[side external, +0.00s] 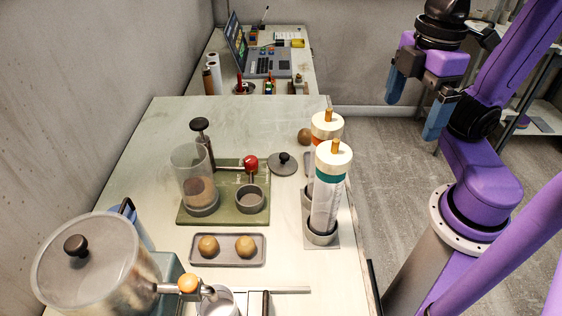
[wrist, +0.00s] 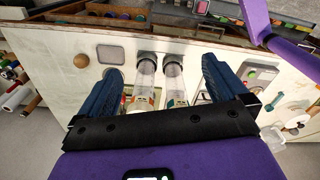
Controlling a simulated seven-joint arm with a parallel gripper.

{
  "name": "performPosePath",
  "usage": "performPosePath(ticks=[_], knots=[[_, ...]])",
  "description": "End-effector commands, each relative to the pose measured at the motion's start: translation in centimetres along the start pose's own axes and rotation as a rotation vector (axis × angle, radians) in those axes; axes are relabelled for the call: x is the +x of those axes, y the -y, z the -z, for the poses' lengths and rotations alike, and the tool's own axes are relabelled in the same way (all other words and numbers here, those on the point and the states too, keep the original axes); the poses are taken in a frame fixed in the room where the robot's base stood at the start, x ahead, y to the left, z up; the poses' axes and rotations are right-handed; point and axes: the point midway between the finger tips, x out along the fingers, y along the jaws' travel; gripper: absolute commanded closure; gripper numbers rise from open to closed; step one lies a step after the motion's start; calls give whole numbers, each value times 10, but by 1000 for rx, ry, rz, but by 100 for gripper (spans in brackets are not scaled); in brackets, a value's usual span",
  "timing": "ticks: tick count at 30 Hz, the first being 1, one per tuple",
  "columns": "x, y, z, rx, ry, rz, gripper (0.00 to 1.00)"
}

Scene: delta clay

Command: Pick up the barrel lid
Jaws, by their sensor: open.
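A round grey lid (side external: 288,169) with a black knob lies flat on the pale table, right of a green base (side external: 225,214). A clear upright barrel (side external: 190,165) stands on that base with brown clay inside. My gripper (side external: 415,101) is open and empty, high above the floor beyond the table's right edge, well apart from the lid. In the wrist view my open fingers (wrist: 161,65) frame two clear tubes from afar. I cannot make out the lid there; a finger may hide it.
Two tall white-capped tubes (side external: 326,190) stand between my gripper and the lid. A brown ball (side external: 304,136) lies behind them. A grey tray (side external: 227,258) holds two clay balls. A large lidded drum (side external: 85,270) is at the front left. Bare table lies behind the base.

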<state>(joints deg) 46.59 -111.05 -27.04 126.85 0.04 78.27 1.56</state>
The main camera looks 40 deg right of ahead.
Motion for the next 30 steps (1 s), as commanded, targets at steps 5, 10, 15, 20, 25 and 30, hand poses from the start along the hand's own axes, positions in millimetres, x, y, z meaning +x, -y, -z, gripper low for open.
performPosePath(ticks=[5,10,15,20,25,30], knots=[[-50,0,3,-1,-6,0,0],[-49,-18,27,43,9,-3,0],[-51,-40,55,88,12,-5,0],[-52,-70,84,137,19,-7,0],[-50,-106,111,191,25,-7,0],[-48,-139,129,236,27,-8,0]])
